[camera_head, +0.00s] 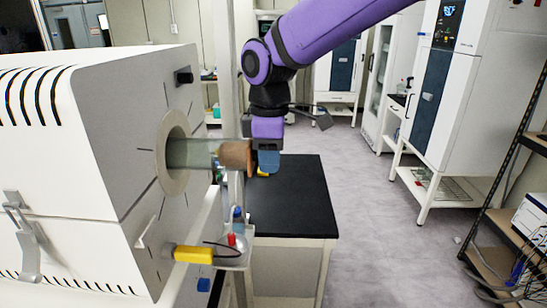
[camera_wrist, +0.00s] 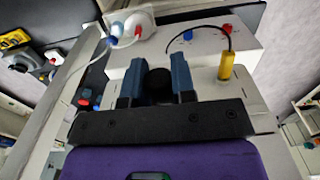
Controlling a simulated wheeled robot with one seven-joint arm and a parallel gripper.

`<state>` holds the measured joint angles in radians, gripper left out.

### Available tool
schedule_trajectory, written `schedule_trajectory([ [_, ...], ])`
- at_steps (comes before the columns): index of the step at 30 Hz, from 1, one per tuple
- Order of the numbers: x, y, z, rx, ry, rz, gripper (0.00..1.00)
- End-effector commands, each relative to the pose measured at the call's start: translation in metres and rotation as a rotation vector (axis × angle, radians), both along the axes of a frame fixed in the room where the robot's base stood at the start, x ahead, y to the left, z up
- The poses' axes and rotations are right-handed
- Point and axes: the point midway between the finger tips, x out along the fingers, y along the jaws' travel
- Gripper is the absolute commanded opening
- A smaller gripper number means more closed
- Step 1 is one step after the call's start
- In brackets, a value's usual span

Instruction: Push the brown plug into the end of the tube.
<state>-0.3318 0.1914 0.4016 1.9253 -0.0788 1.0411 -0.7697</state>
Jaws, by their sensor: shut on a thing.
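The glass tube (camera_head: 192,153) sticks out of the round opening in the front of the white furnace and points right. The brown plug (camera_head: 235,154) is at the tube's free end; how deep it sits cannot be told. My gripper (camera_head: 265,160) is at the plug's outer side, its blue fingers shut on the plug. In the wrist view the two blue fingers of my gripper (camera_wrist: 159,82) stand apart with a dark round shape between them. The fingers hide the plug's outer end in the head view.
The white furnace (camera_head: 128,125) fills the left. A black-topped table (camera_head: 300,200) stands behind. The floor (camera_head: 370,210) to the right is clear.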

Motion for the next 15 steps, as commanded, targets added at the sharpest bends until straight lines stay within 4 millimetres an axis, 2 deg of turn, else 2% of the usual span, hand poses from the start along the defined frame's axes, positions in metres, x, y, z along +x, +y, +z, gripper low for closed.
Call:
schedule_trajectory([
  [9,-0.0001,0.0009,0.0004,0.002,-0.001,0.001,0.0],
  [10,-0.0001,0.0009,0.0004,0.002,-0.001,0.001,0.31],
  [13,0.0,0.0008,0.0004,0.002,-0.001,0.0,0.54],
  [15,0.0,0.0007,0.0003,0.001,-0.001,0.0,0.54],
])
